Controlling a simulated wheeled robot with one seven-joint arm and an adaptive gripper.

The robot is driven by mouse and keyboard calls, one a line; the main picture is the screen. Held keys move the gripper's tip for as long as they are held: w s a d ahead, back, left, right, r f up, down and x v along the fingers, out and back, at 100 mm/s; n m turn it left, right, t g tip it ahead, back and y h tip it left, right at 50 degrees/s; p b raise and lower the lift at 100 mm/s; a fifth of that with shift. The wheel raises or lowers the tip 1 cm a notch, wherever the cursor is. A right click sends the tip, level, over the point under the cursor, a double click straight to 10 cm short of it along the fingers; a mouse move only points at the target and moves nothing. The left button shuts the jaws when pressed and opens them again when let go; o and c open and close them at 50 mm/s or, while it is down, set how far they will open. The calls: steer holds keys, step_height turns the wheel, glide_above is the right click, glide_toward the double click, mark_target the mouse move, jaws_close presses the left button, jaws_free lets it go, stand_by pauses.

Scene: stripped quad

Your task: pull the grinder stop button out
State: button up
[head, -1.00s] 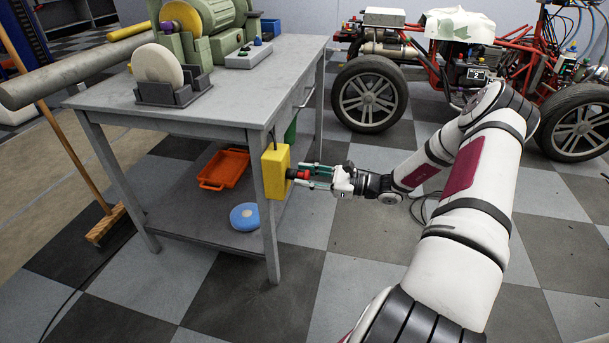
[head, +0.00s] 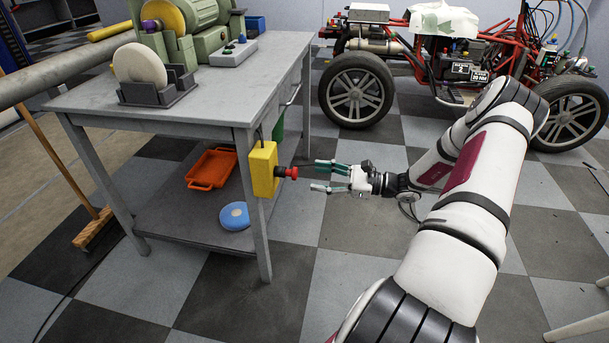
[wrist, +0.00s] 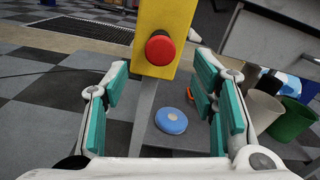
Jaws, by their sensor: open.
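The red stop button (head: 292,172) sticks out from the yellow box (head: 264,169) fixed at the bench's front right leg. In the wrist view the round red button (wrist: 160,48) sits on the yellow box (wrist: 163,18), ahead of the fingers and above the middle. My gripper (head: 318,177) is open and empty, to the right of the button in the head view, with a gap between fingertips and button. In the wrist view its green-padded fingers (wrist: 165,92) stand wide apart, with nothing between them touching the pads.
The grey bench (head: 90,100) carries the green grinder (head: 205,25) and a stone wheel (head: 140,64). Its lower shelf holds an orange tray (head: 212,168) and a blue disc (head: 235,215). A red-framed vehicle (head: 440,60) stands behind.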

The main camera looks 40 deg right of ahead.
steer(key=shift+v, duration=2.25)
steer(key=s+a+r+n+g, duration=0.2)
steer(key=a+r+n+g, duration=0.6)
steer(key=a, duration=0.4)
steer(key=s+a+r+n+g, duration=0.2)
steer(key=a+r+n+g, duration=0.4)
steer(key=a+r, duration=0.45)
steer(key=s+a+r+n+g+h, duration=0.1)
steer(key=s+a+r+n+h, duration=0.25)
steer(key=s+a, duration=0.2)
steer(key=s+a+r+n+g+h, duration=0.1)
steer(key=s+a+r+n+h, duration=0.15)
steer(key=s+a+h, duration=0.35)
steer(key=s+d+n+t+h, duration=0.15)
steer(key=s+n, duration=0.45)
steer(key=s, duration=0.6)
step_height(320, 180, up, 28)
steer(key=t+p, duration=0.4)
steer(key=p, duration=2.3)
steer(key=shift+d, duration=0.2)
